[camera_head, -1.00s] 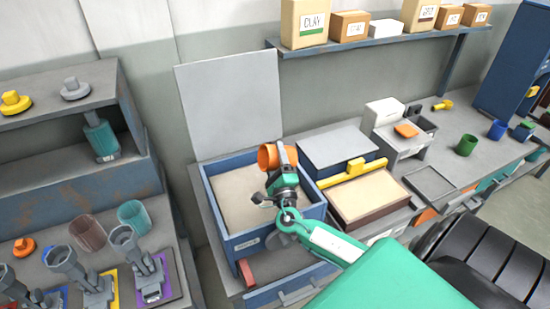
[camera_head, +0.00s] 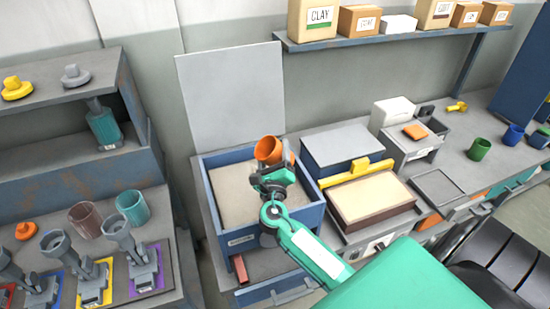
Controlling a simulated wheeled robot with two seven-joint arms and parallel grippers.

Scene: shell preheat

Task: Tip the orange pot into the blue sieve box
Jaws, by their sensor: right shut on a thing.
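The orange pot (camera_head: 268,150) is in my right gripper (camera_head: 272,166), which is shut on it. The pot is held tilted above the back part of the blue sieve box (camera_head: 238,246), its opening partly visible. The blue box is open and has a pale sandy bed (camera_head: 228,182) inside. My right gripper and wrist cover the right part of the box. Whether anything is inside the pot or falling from it is too small to tell. My left gripper is not in view.
A grey panel (camera_head: 230,95) stands upright behind the box. A closed blue box with a grey lid (camera_head: 340,145) and a sand-filled tray with a yellow handle (camera_head: 372,198) stand to the right. Cups and clamp-like tools (camera_head: 120,235) crowd the left bench.

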